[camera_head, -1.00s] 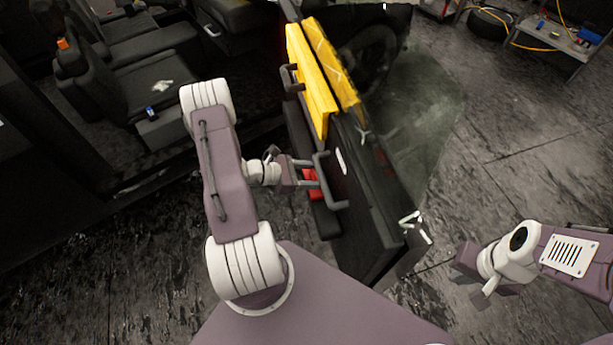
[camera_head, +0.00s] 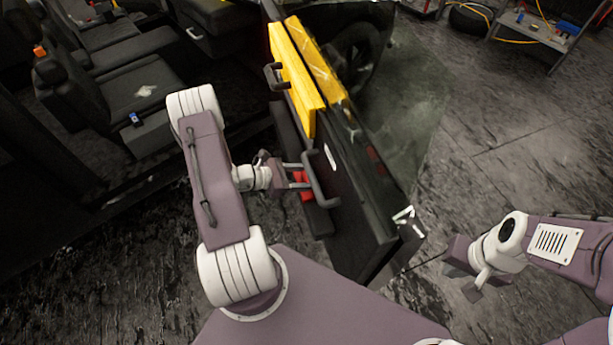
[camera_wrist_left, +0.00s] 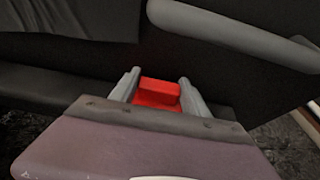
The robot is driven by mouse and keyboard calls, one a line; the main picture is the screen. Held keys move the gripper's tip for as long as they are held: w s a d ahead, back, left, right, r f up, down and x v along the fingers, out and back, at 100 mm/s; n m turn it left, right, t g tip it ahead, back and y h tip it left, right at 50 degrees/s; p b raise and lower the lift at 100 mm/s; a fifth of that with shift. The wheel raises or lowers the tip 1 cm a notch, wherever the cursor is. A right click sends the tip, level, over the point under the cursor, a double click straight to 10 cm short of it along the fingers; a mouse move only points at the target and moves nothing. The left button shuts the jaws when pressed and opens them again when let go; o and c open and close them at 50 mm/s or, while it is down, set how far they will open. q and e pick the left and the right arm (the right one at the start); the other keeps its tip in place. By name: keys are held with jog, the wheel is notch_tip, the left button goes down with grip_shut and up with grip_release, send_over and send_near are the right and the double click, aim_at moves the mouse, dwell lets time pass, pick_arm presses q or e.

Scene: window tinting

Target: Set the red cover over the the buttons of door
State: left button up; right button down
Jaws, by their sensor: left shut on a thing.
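The red cover (camera_head: 304,187) is between the fingers of my left gripper (camera_head: 300,176), at the inner side of the open car door (camera_head: 352,205). In the left wrist view the red cover (camera_wrist_left: 158,93) sits between the two grey fingers of my left gripper (camera_wrist_left: 158,88), close against the dark door panel. The door buttons are not visible; the cover and gripper hide that part of the armrest (camera_head: 318,218). I cannot tell if the cover touches the armrest. My right gripper (camera_head: 462,272) is low at the right, away from the door; its finger opening is unclear.
A grey door handle (camera_head: 321,182) stands out close beside my left gripper, and it crosses the left wrist view (camera_wrist_left: 235,35). Car seats (camera_head: 140,90) are at the left. The floor (camera_head: 520,150) right of the door is open.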

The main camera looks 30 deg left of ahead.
pick_arm(q)
jog(key=o, duration=1.5)
jog(key=v, duration=0.9)
jog(key=shift+f, duration=0.1)
